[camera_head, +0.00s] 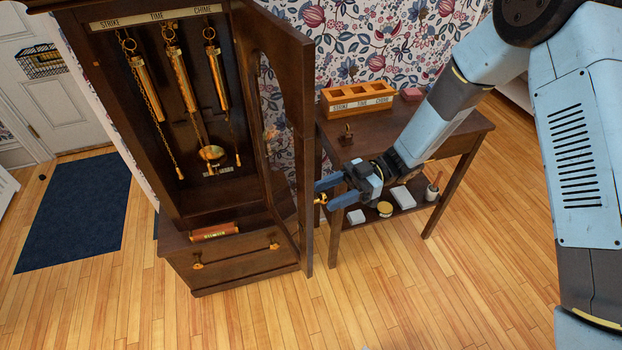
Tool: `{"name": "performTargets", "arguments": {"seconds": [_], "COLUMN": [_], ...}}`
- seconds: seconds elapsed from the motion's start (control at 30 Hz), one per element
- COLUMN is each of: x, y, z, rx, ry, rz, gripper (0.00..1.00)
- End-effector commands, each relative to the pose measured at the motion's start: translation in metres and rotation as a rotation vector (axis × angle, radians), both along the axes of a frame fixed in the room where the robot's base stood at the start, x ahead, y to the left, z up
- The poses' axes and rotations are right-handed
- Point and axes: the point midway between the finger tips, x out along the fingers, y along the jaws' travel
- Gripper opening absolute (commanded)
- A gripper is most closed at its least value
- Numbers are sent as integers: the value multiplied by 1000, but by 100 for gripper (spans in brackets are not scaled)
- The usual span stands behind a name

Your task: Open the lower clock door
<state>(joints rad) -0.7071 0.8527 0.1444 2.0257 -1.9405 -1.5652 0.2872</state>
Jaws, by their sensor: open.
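The lower clock door (306,160) is a tall dark wooden frame on the right side of the clock case (185,198). It stands swung well open, seen nearly edge-on. My gripper (322,192) is open beside the door's outer edge. Its blue fingers are at a small brass knob (321,199) on the door; I cannot tell whether they touch it. Inside the open case hang brass weights (181,82) on chains and a pendulum with a round brass bob (211,153), under a label reading STRIKE, TIME, CHIME.
A side table (470,125) stands right of the door, with a wooden three-slot rack (357,100) on top and small items on its lower shelf. The clock base has a drawer (233,255). A blue mat (75,212) lies at left. Wooden floor in front is clear.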

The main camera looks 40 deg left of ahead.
Motion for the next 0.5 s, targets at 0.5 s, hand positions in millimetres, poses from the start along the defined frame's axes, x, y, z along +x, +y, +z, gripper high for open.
{"name": "performTargets", "arguments": {"seconds": [0.5], "x": [68], "y": [-29], "z": [-1], "rx": [1], "ry": [-1], "rz": [-3], "gripper": [52]}}
